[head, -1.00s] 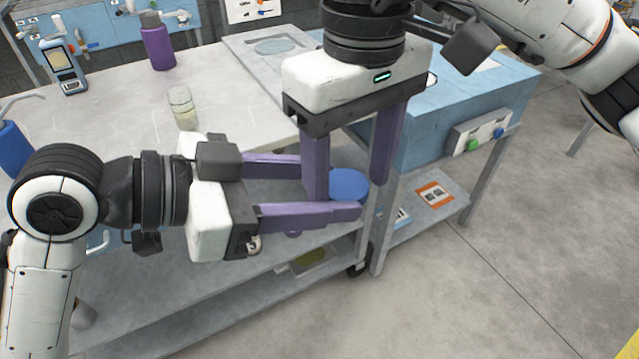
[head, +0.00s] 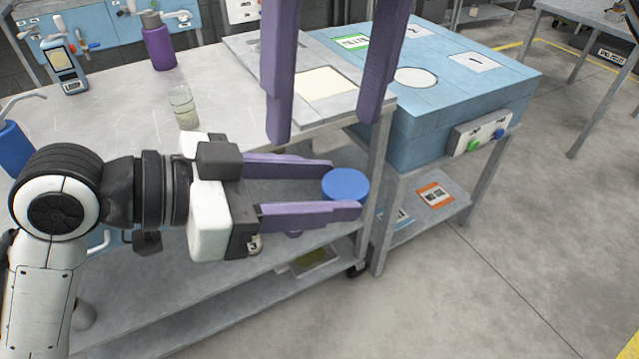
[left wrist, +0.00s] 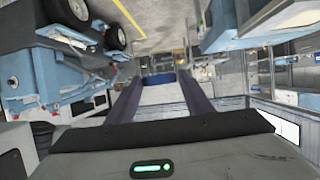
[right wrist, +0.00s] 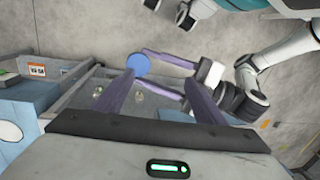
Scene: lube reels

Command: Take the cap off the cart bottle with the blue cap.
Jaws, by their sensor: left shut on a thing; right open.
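The blue cap (head: 345,184) is a round disc seen from above at the cart's right end in the head view. It sits between the fingertips of my left gripper (head: 345,190), which is shut on the bottle. In the left wrist view, the blue cap (left wrist: 161,78) shows as a band above the pale bottle body (left wrist: 160,95). The bottle body is mostly hidden in the head view. My right gripper (head: 324,130) is open and empty, raised above and apart from the cap. The right wrist view also shows the cap (right wrist: 137,63) at the left fingers.
The grey cart (head: 110,150) carries a purple bottle (head: 158,45), a clear jar (head: 183,107) and a handheld device (head: 63,67). A blue box (head: 430,90) with labels and buttons stands to the right. The floor (head: 520,220) at right is clear.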

